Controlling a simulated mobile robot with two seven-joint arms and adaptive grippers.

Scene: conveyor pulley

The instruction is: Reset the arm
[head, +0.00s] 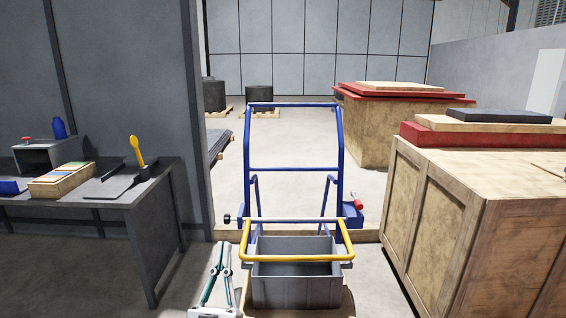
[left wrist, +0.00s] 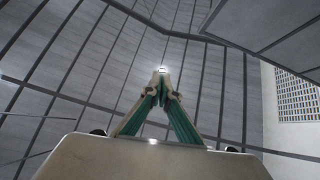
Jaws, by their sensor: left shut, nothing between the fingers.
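My left gripper (head: 223,256) shows at the bottom of the head view, left of the grey bin, with its pale and green fingers pointing up. In the left wrist view its fingertips (left wrist: 162,73) meet, shut with nothing between them. Behind the fingers that view shows only panelled walls or ceiling. My right gripper is in neither view.
A blue frame (head: 294,169) with a yellow handle bar (head: 290,222) stands ahead, the grey bin (head: 297,289) at its foot. A dark table (head: 147,196) with tools stands at left. A large wooden crate (head: 430,210) stands at right. Some floor is free between.

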